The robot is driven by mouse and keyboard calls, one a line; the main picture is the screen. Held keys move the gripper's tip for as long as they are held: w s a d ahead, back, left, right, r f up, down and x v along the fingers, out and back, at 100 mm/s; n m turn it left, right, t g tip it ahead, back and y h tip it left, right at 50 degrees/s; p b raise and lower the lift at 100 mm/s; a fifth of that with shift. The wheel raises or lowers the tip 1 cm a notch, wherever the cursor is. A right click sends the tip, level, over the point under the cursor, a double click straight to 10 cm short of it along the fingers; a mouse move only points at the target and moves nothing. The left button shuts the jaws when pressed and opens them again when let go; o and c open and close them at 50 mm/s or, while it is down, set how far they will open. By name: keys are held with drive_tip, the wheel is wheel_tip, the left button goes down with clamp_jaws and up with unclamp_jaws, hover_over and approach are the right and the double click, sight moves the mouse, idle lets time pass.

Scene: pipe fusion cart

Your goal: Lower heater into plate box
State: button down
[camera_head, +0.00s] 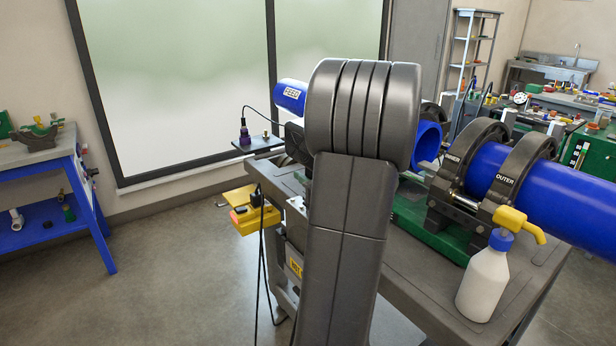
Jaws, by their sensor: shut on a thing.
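My own arm (345,220) fills the middle of the view and hides my gripper. I cannot make out the heater; it may be behind my arm. A dark part (298,143) shows at the arm's left edge, too covered to name. A small yellow box-like unit (253,222) with an orange part hangs at the cart's left side; I cannot tell if it is the plate box. Black cables run down beside it.
The grey cart (425,275) carries dark clamps (505,178) marked OUTER around a blue pipe (570,205). A blue FEED pipe (291,95) lies behind my arm. A white spray bottle (484,284) stands at the front right. A blue workbench (45,190) is left, with clear floor between.

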drive_tip(key=shift+r+b, duration=0.1)
drive_tip(key=shift+b, duration=0.2)
idle(0.6)
drive_tip(key=c, duration=1)
unclamp_jaws()
drive_tip(key=shift+s, duration=0.15)
drive_tip(key=shift+c, duration=0.2)
drive_tip(key=shift+o, duration=1.2)
drive_tip(key=shift+f, duration=0.6)
drive_tip(key=o, duration=0.8)
drive_tip(key=shift+r, duration=0.15)
drive_tip(key=shift+r, duration=0.1)
drive_tip(key=shift+s+d, duration=0.35)
drive_tip(key=shift+s, duration=0.05)
drive_tip(key=v, duration=1.2)
